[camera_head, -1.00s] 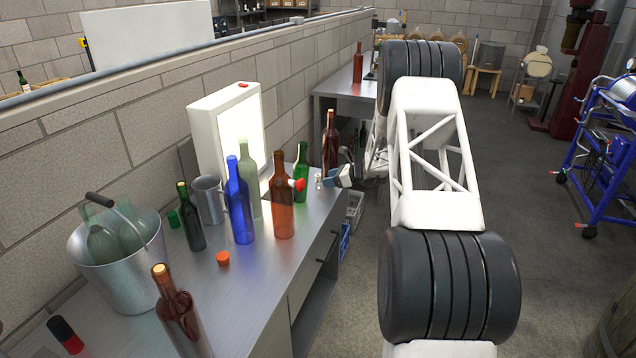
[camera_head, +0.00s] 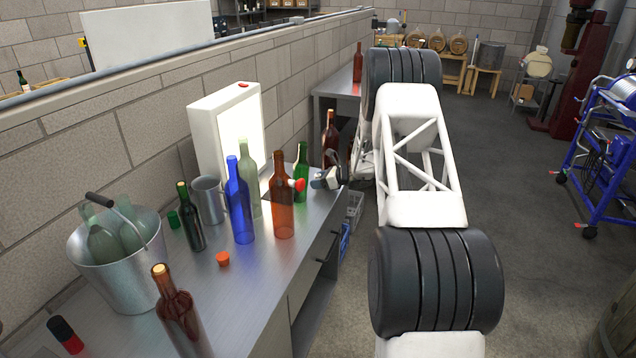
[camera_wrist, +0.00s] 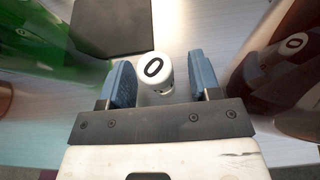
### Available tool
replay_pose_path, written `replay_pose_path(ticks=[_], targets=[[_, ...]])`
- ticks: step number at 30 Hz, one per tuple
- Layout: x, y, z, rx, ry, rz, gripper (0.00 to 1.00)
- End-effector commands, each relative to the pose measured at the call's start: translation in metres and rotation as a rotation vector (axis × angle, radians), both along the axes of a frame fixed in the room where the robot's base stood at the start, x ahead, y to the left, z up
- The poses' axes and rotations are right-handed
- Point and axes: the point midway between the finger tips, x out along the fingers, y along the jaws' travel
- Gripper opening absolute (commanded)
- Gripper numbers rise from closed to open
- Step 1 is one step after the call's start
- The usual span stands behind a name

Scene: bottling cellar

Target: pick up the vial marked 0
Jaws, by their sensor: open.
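The vial (camera_wrist: 154,70) has a white cap with a black 0 and is in the wrist view, between the two blue fingers of my gripper (camera_wrist: 162,74). A gap shows on its right side; on its left the gap to the finger is narrow, and I cannot tell if they touch. My gripper is open. In the head view my gripper (camera_head: 319,183) is low at the bench's right edge, between a green bottle and a dark brown bottle. It hides the vial there.
The green bottle (camera_wrist: 55,45) stands close left of my fingers, the dark brown bottle (camera_wrist: 285,60) close right. A 0 shows faintly in the brown glass, perhaps a reflection. On the bench (camera_head: 262,270), an orange-brown bottle (camera_head: 283,205) and a blue bottle (camera_head: 239,205) stand farther left.

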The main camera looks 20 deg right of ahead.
Motion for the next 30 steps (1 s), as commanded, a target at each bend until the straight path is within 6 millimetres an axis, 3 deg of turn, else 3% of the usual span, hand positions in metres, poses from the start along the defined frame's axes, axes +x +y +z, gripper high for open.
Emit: replay_pose_path(ticks=[18,28,30], targets=[[0.002,0.002,-0.0007,-0.001,-0.001,0.0,0.57],[0.002,0.002,-0.0007,-0.001,-0.001,0.0,0.07],[0.002,0.002,-0.0006,-0.001,-0.001,0.0,0.04]])
